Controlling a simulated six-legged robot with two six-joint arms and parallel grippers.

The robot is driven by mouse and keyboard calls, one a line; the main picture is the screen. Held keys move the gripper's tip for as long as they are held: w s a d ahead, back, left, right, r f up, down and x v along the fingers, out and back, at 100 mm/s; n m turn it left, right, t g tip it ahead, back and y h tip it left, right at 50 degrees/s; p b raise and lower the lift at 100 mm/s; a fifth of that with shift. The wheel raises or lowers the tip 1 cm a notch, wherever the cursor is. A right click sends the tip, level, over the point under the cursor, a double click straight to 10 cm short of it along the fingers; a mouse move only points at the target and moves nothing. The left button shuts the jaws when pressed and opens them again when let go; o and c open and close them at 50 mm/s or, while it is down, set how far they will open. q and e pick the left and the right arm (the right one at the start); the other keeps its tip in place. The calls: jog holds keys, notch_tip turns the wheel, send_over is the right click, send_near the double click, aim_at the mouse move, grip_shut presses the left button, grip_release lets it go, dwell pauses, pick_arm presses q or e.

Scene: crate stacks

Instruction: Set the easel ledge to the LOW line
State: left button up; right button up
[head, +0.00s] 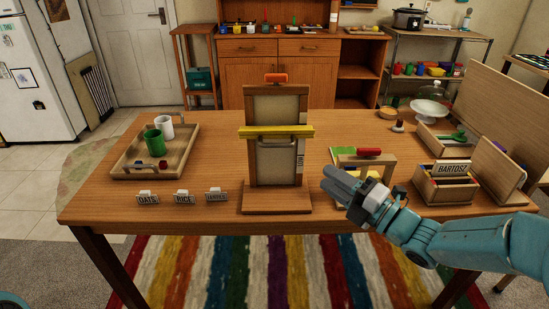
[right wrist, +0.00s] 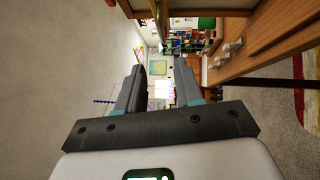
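The wooden easel (head: 277,105) stands upright on its base board (head: 277,198) near the table's front edge. Its yellow ledge (head: 276,132) lies level across the upper-middle of the frame, with a grey bar handle just below it. An orange clamp or knob (head: 275,78) sits on top. My left gripper is out of view.
A tray (head: 126,171) with cups stands left. Labelled card holders (head: 185,197) sit along the front edge. A small stand with a red handle (head: 368,152) is behind my right gripper. The BARTOSZ box (head: 443,190) and other wooden organisers stand right. Table space beside the easel's left is clear.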

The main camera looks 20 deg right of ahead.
aim_at(277, 145)
jog(key=p+x, duration=0.1)
jog(key=x, duration=1)
jog(key=p+x, duration=0.1)
jog(key=x, duration=0.4)
jog(key=shift+w+f+p, duration=0.25)
jog(key=shift+p, duration=0.1)
grip_shut()
